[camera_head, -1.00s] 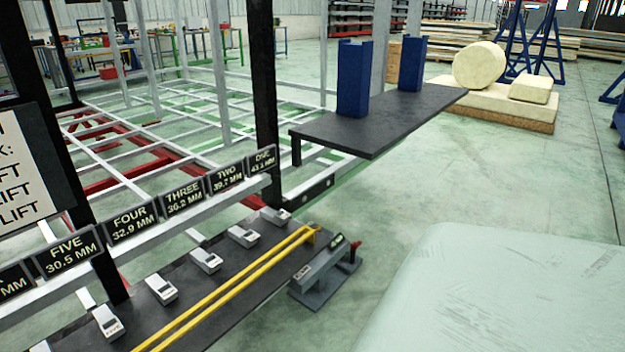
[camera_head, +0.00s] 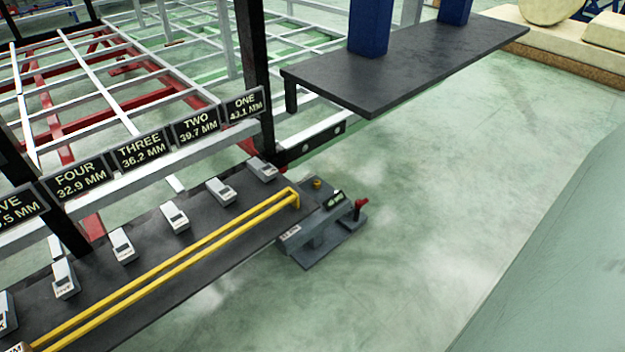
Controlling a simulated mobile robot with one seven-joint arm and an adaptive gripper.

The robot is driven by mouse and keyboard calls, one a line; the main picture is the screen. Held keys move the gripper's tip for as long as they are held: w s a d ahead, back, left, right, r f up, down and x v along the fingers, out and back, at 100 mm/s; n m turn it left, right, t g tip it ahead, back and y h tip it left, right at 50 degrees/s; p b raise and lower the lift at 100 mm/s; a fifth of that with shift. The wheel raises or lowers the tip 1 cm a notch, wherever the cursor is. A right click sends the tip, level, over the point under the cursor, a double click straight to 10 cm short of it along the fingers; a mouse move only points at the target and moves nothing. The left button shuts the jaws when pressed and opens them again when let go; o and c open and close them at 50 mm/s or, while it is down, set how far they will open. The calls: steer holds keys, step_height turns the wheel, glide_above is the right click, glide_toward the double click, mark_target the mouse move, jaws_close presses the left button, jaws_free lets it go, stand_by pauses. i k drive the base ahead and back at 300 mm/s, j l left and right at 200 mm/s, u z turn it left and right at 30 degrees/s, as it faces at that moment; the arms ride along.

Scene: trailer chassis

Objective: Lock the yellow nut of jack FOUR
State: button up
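The sign for jack FOUR (camera_head: 77,178) reads 32.9 MM and hangs on a pale rail at the left. Below the signs, several small pale grey units stand in a row on a long black bench (camera_head: 215,240). The unit fourth from the far end (camera_head: 122,245) appears to be FOUR's, since the one nearer to me (camera_head: 64,278) seems marked FIVE. I cannot make out jack FOUR itself or a yellow nut on it. My gripper is not in view.
Two yellow bars (camera_head: 180,263) run along the bench. A small yellow knob (camera_head: 317,183) stands at its far end, near a grey device (camera_head: 318,235) with a red knob. A black shelf (camera_head: 400,65) with blue posts juts out beyond. Green floor (camera_head: 430,200) is open at centre right.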

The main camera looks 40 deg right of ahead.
mark_target(316, 184)
steer(key=l+z, duration=0.1)
steer(key=l, duration=0.35)
steer(key=i+l+z, duration=0.1)
steer(key=l, duration=0.35)
steer(key=i+l+z, duration=0.15)
steer(key=l, duration=0.3)
steer(key=l+z, duration=0.1)
steer(key=l, duration=1.6)
steer(key=i+l, duration=0.1)
steer(key=i, duration=0.9)
